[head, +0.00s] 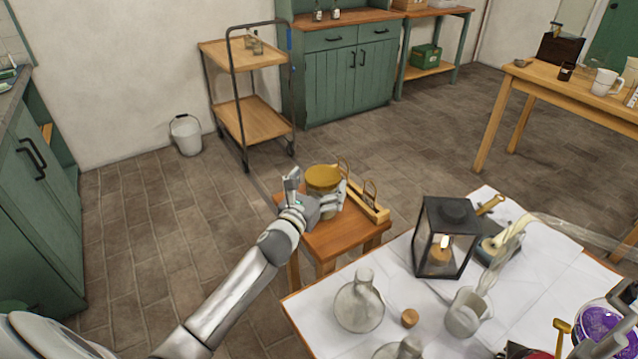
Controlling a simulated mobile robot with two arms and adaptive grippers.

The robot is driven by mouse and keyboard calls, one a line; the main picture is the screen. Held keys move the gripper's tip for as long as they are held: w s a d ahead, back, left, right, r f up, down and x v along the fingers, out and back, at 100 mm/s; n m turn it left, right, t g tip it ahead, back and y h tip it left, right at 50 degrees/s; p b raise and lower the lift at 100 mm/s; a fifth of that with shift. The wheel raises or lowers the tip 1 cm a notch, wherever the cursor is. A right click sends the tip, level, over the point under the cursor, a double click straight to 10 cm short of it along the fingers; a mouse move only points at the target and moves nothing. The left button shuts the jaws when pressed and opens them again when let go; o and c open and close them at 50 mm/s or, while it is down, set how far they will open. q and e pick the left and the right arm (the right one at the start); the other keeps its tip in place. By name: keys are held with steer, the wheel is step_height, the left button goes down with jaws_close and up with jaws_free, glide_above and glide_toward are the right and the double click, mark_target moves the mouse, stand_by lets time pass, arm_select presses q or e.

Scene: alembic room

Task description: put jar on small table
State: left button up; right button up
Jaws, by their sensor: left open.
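The jar (323,178) has a broad yellow-brown lid and a pale glass body. It appears upright over the small wooden table (345,240), next to a wooden rack. My left gripper (317,190) is at the jar, open, with one finger on the left side and the other near the right side. The gripper hides part of the jar's lower body and its base, so I cannot tell for sure whether it rests on the top.
The wooden rack (370,205) takes up the small table's right back edge. A cart (248,118) and bucket (187,136) stand behind.

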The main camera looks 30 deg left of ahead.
arm_select(q)
steer(key=shift+r, duration=0.15)
steer(key=s, duration=1.2)
steer(key=shift+d+b, duration=0.3)
